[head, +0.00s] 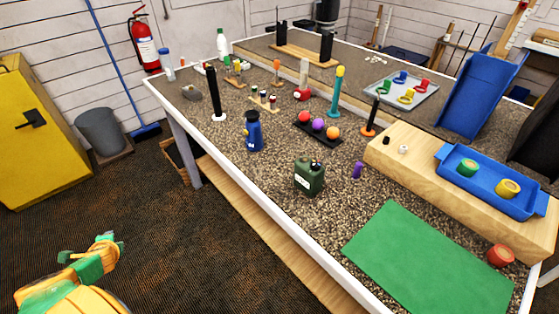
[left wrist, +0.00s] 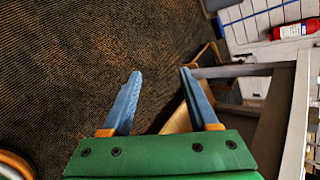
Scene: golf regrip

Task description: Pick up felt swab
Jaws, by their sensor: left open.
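I cannot tell for certain which thing is the felt swab. A teal upright stick with a yellow top (head: 337,92) stands near the middle of the workbench in the head view. A black upright stick (head: 214,93) stands on a white base further left. My left gripper (head: 88,248) is low at the lower left of the head view, over the floor and apart from the bench. In the left wrist view its two blue fingers (left wrist: 160,74) are spread with nothing between them. My right gripper is not in view.
The workbench (head: 270,180) has a white edge. On it are a blue bottle (head: 254,132), a green canister (head: 309,177), a rack of coloured balls (head: 318,125), a green mat (head: 425,262) and a blue tray (head: 512,202). A yellow cabinet (head: 45,140) stands left.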

